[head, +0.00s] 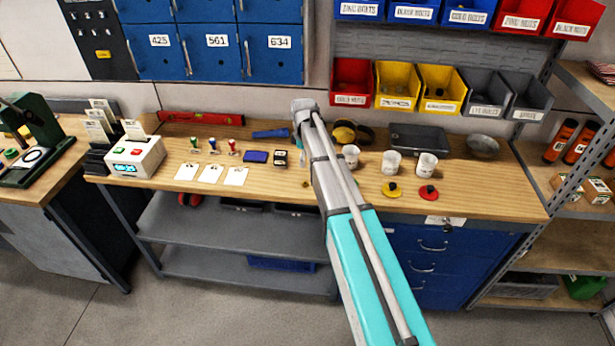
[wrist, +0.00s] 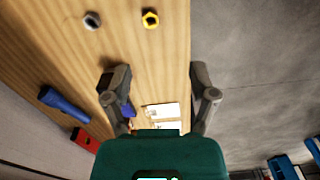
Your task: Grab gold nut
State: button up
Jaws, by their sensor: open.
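The gold nut (wrist: 151,18) lies on the wooden workbench (wrist: 170,55) at the top of the wrist view, near the bench edge. A tiny gold spot left of my arm in the head view (head: 305,184) looks like the same nut. My gripper (wrist: 157,78) is open above the bench, with nothing between its fingers. The gold nut is beyond the fingertips, apart from them. A grey nut (wrist: 92,20) lies left of the gold nut. In the head view my arm hides the gripper's fingers.
A blue tool (wrist: 65,106) and a red level (wrist: 85,140) lie to the left in the wrist view. White cups (head: 392,162), a yellow-knobbed piece (head: 391,189) and a red-knobbed piece (head: 428,194) stand right of my arm. Bins (head: 397,88) hang behind. Bench around the nut is clear.

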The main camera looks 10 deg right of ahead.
jog(key=shift+w+r+n, duration=0.3)
jog(key=shift+w+r, duration=0.2)
jog(key=shift+w, duration=0.1)
jog(key=shift+f, duration=0.2)
jog(key=b, duration=0.8)
send_over(305, 183)
notch_tip(305, 183, down, 8)
jog(key=shift+s+a+f, duration=0.1)
jog(key=shift+a+f, duration=0.05)
jog(key=shift+f+b, duration=2.6)
jog(key=shift+b, duration=0.2)
jog(key=shift+c, duration=0.2)
